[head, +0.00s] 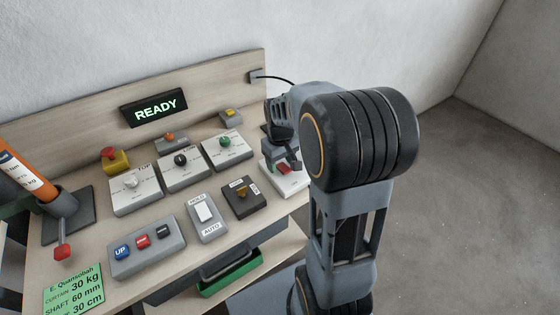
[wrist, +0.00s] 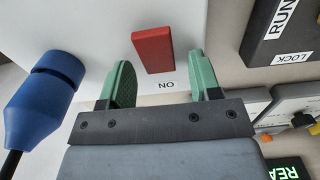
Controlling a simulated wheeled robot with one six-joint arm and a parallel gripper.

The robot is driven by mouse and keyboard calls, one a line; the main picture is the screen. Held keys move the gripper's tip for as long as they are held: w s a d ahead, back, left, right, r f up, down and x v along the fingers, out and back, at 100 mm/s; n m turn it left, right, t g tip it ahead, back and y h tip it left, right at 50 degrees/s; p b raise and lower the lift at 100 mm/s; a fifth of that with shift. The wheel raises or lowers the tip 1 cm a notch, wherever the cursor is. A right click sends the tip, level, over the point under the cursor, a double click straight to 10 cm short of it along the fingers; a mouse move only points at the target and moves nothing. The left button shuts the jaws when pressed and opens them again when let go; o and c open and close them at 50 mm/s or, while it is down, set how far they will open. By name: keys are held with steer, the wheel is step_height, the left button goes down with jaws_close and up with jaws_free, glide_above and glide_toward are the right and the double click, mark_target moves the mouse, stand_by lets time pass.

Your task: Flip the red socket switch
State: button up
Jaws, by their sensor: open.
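The red socket switch (wrist: 153,50) is a red rocker on a white socket box (wrist: 110,20), with an ON label beside it that reads upside down in the wrist view. In the head view the red switch (head: 284,169) shows at the right end of the bench, partly behind my gripper. My gripper (wrist: 161,62) is open, with one green finger on each side of the switch's near end. No touch is visible, and the height of the fingertips above the box is hard to tell. A blue plug (wrist: 45,98) with a black cable is on the left.
A black RUN/LOCK box (head: 243,197) stands close beside the socket box. A white HOLD/AUTO rocker (head: 205,212), a UP button box (head: 146,245) and several dial panels fill the bench. A READY display (head: 155,108) is on the back board. Open floor lies to the right.

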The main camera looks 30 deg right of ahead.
steer(key=shift+c, duration=0.4)
steer(key=c, duration=0.8)
steer(key=shift+s+f+t+b, duration=0.1)
steer(key=shift+f+t+b, duration=0.1)
steer(key=shift+t+b, duration=0.4)
steer(key=shift+c, duration=0.2)
steer(key=t+b, duration=0.1)
steer(key=b, duration=0.2)
steer(key=shift+s, duration=0.2)
steer(key=shift+s+r+t+y+b, duration=0.15)
steer(key=shift+r+t+y+b, duration=0.2)
steer(key=shift+t+b, duration=0.7)
steer(key=o, duration=0.9)
